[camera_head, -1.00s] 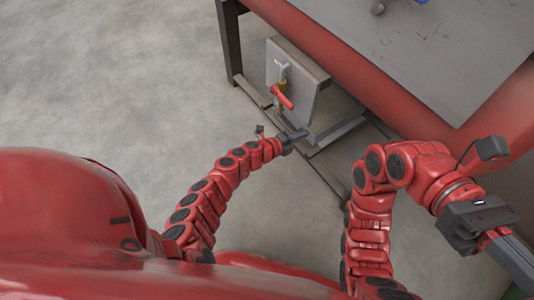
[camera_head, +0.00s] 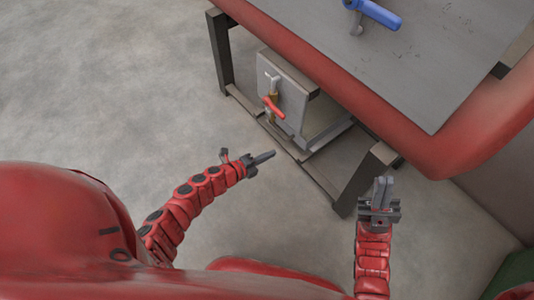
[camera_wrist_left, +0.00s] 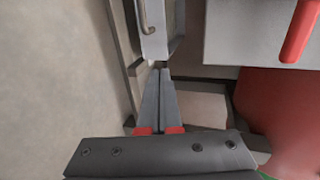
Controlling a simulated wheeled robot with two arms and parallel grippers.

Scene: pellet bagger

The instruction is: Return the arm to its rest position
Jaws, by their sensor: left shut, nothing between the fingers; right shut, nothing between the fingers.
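My left arm reaches in from the left in the head view. Its gripper (camera_head: 262,159) is shut and empty, over the floor in front of the table's lower frame, apart from the grey panel. In the left wrist view the left gripper (camera_wrist_left: 162,75) shows its two fingers together with nothing between them. My right gripper (camera_head: 382,190) is shut and empty, pointing up the picture, in front of the right part of the table frame.
A grey panel (camera_head: 297,84) with a red-handled valve (camera_head: 273,107) stands under the table (camera_head: 430,60). A blue-handled tool (camera_head: 375,13) lies on the table top. Dark frame legs (camera_head: 220,55) stand below. The floor (camera_head: 90,70) at left is clear.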

